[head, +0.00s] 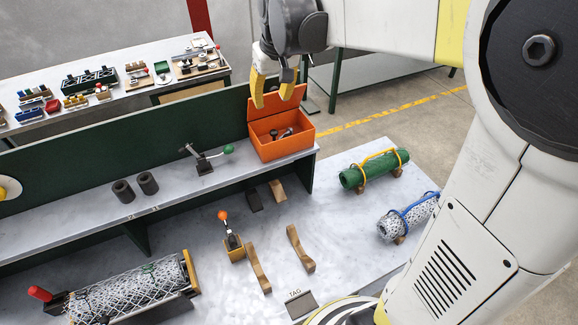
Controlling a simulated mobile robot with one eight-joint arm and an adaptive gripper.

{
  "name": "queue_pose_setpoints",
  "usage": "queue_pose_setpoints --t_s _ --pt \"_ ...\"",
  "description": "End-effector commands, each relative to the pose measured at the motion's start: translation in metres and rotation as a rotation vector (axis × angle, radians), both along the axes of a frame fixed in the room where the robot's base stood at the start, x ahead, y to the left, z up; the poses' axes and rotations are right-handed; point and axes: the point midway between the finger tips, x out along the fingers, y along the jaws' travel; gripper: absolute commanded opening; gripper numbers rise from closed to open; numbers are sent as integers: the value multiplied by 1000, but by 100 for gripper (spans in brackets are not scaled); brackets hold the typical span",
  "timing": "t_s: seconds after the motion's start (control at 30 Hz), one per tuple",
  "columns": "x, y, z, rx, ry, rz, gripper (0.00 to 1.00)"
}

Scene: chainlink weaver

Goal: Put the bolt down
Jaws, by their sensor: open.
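My gripper (272,96) is open, with its yellow fingertips apart and nothing visible between them. In the head view it appears just above the back of an orange bin (285,150) on the raised grey shelf. Small dark metal pieces (287,132) lie inside the bin. They look like bolts, but they are too small to tell apart. The gripper's fingers cover part of the bin's raised back wall.
A toggle clamp with a green knob (228,149) and two dark cylinders (148,183) stand on the shelf. Below are a mesh roll (130,295), an orange-knobbed clamp (223,215), curved wooden pieces (300,250), a green roll (375,170) and a white speckled roll (405,218).

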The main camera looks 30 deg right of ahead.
Motion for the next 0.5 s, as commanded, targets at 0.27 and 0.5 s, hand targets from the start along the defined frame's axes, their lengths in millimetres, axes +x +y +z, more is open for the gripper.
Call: queue_pose_setpoints --t_s 0.27,0.5 --pt "-131 38 5 1 -166 4 44" --pt "-201 53 -26 13 -270 7 44"
